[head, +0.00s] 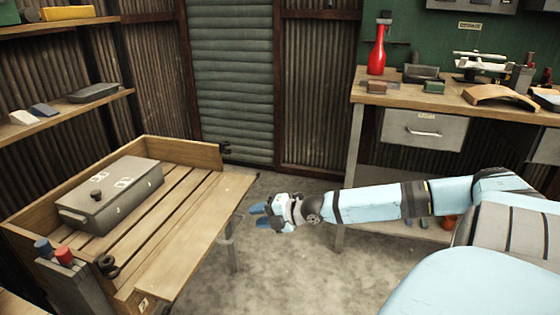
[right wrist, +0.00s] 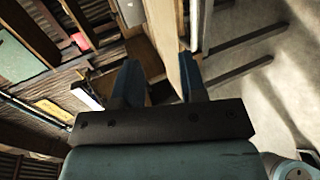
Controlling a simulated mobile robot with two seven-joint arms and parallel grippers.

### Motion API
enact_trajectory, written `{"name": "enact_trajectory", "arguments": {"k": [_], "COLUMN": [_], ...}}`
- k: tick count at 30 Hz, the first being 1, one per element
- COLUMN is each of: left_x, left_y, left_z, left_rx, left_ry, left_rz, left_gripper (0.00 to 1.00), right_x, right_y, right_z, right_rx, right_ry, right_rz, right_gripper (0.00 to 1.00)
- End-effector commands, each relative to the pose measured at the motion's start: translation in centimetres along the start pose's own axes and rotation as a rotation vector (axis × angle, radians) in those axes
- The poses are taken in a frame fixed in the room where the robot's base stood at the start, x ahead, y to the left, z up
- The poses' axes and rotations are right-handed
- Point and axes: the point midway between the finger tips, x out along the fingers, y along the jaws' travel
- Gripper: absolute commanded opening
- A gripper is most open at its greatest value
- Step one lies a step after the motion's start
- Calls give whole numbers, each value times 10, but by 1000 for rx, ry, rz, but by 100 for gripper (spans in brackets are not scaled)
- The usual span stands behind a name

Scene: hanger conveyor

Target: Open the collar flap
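No part is plainly marked as a collar flap. A wooden slatted bench (head: 165,200) with raised boards at its back and left stands at the left in the head view. A wide plain board (head: 190,245) runs along its right side, lying about flat. My right gripper (head: 258,216) is just right of this board's edge, apart from it as far as I can tell. In the right wrist view its two blue fingers (right wrist: 158,82) are spread with nothing gripped, and a pale wooden board (right wrist: 163,35) lies beyond them. My left gripper does not show.
A grey lidded box (head: 112,195) with a dark knob sits on the bench. Red and blue knobs (head: 55,250) are at its near left corner. A workbench (head: 450,100) with a red bottle (head: 377,50) stands at the back right. The concrete floor between is clear.

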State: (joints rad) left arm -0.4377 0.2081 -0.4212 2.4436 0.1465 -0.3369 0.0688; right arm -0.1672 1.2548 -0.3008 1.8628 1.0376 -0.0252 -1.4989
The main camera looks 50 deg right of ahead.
Motion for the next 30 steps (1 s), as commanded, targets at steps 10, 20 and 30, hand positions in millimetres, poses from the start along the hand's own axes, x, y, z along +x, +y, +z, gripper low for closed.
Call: {"name": "enact_trajectory", "arguments": {"k": [10,20,30], "left_x": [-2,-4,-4], "left_y": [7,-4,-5], "left_z": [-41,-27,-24], "left_rx": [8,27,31], "left_ry": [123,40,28], "left_rz": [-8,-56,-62], "left_gripper": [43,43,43], "right_x": [-41,-63,-65], "right_y": [2,1,0], "right_z": [-1,0,0], "right_rx": [-1,0,-1], "right_ry": [2,1,1], "right_rz": [-5,-2,0], "right_gripper": [38,38,38]}}
